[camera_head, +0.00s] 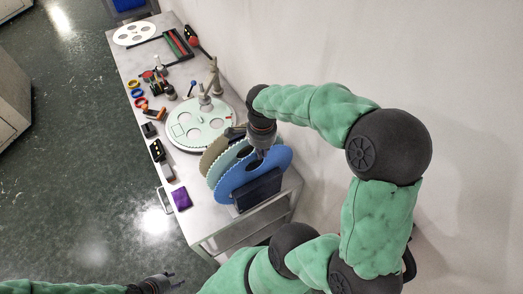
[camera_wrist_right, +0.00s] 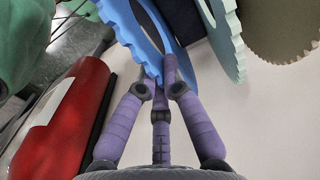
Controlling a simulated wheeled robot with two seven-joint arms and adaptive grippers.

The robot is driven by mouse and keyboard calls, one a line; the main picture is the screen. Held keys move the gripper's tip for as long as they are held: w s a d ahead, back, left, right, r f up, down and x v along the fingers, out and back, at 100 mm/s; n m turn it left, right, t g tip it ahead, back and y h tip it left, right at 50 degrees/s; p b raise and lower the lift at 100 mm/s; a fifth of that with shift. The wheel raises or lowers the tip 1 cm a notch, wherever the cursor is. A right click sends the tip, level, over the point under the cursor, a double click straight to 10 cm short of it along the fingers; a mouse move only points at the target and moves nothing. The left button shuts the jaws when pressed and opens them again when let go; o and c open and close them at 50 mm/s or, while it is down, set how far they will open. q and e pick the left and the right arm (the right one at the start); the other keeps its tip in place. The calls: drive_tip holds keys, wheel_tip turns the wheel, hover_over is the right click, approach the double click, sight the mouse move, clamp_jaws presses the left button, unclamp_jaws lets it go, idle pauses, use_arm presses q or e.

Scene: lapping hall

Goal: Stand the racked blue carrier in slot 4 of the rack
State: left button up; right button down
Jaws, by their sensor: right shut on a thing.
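The blue carrier (camera_head: 278,160), a large toothed ring, stands on edge at the near end of the bench. The dark rack (camera_head: 258,190) shows in front of its lower part; its slots cannot be made out. My right gripper (camera_head: 260,153) is at the carrier's upper rim. In the right wrist view my right gripper (camera_wrist_right: 160,80) is shut on the rim of the blue carrier (camera_wrist_right: 125,25). A pale teal carrier (camera_head: 217,172) and a tan carrier (camera_head: 208,158) stand upright behind the blue one. My left gripper (camera_head: 174,279) is open and empty, low over the floor.
A round lapping plate (camera_head: 190,128) lies behind the carriers. A purple cloth (camera_head: 181,198) and several small tools lie along the bench's left edge. A white disc (camera_head: 133,33) is at the far end. A wall runs along the right. A red cylinder (camera_wrist_right: 65,125) shows in the wrist view.

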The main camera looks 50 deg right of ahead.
drive_tip(key=c, duration=1.3)
unclamp_jaws()
wheel_tip(320, 180, up, 12)
